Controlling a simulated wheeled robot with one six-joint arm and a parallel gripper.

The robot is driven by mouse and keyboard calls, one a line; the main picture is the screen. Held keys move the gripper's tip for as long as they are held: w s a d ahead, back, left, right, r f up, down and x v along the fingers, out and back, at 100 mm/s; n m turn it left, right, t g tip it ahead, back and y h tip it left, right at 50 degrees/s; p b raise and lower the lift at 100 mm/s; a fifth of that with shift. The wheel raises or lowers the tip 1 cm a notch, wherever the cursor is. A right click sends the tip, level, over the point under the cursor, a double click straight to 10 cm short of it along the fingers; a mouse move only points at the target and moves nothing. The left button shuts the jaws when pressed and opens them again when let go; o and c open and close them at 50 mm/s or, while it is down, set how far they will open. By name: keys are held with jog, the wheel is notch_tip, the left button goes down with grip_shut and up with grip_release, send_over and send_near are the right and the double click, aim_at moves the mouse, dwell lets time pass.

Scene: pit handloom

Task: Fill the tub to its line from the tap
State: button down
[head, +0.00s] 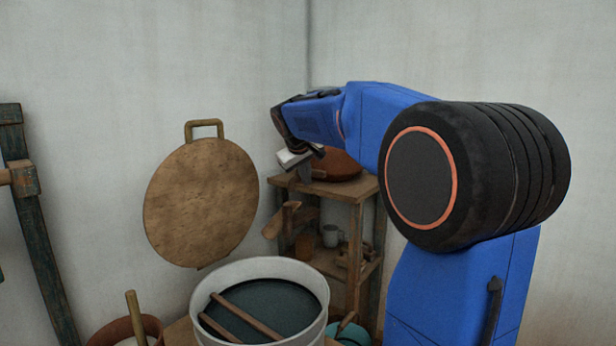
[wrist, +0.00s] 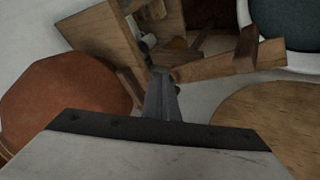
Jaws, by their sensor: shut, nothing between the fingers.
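A round pale tub (head: 317,312) with dark blue-green contents stands at the bottom centre of the head view; two wooden sticks (head: 245,315) lie across it. Its pale rim also shows at the top right of the wrist view (wrist: 243,12). I cannot make out a fill line. No tap is clearly recognisable; a wooden piece (head: 283,219) juts from the shelf toward the tub and also shows in the wrist view (wrist: 218,66). My gripper (head: 304,174) is shut and empty, in the air by the shelf top, above that wooden piece.
A wooden shelf (head: 355,192) stands in the corner with a reddish-brown round vessel (head: 340,165) on top and a grey mug (head: 331,236) below. A round wooden disc (head: 200,205) with a handle is at the wall. A brown bowl (head: 152,328) is left of the tub.

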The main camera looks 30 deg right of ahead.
jog(key=d+v, duration=0.1)
jog(key=v, duration=0.9)
jog(key=shift+s, duration=0.35)
jog(key=s+a+f+y, duration=0.2)
jog(key=s+a+f, duration=0.4)
jog(key=s+f, duration=0.4)
jog(key=s+a+f+y, duration=0.1)
jog(key=s+a+f, duration=0.5)
jog(key=s+f, duration=0.5)
jog(key=s+a+f+g+y, duration=0.1)
jog(key=s+a+f+y, duration=0.1)
jog(key=s+a+f, duration=0.4)
jog(key=s+f, duration=0.4)
jog(key=s, duration=0.1)
jog(key=shift+s+a+f+y, duration=0.15)
jog(key=shift+s+f+y, duration=0.15)
jog(key=shift+f, duration=0.1)
